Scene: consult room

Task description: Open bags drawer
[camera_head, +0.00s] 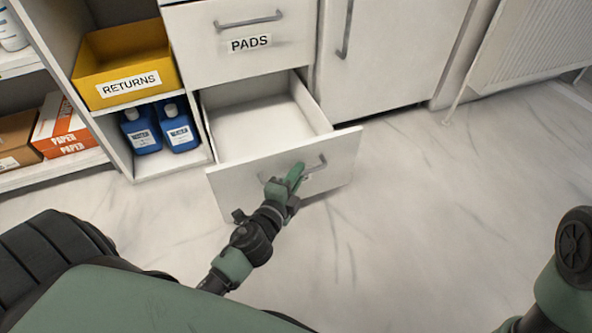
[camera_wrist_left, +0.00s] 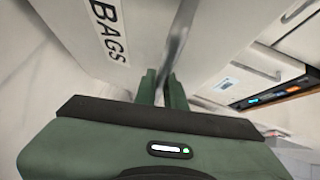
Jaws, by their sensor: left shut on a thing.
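The bags drawer (camera_head: 275,133) is the lowest drawer under the PADS drawer, and it stands pulled well out with an empty white inside. Its front shows the BAGS label (camera_wrist_left: 109,30) in the left wrist view. My left gripper (camera_head: 295,177) is at the drawer front and shut on the bar handle (camera_head: 318,165). The handle also runs between the fingers in the left wrist view (camera_wrist_left: 178,45). In the head view my arm hides the label and part of the front. My right gripper does not show; only part of my right arm is at the lower right.
The PADS drawer (camera_head: 245,45) above is shut. A yellow RETURNS bin (camera_head: 125,62) and two blue bottles (camera_head: 160,128) stand on shelves to the left, with paper boxes (camera_head: 62,128) further left. A closed cabinet door (camera_head: 385,50) is right. The marble floor around the drawer is clear.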

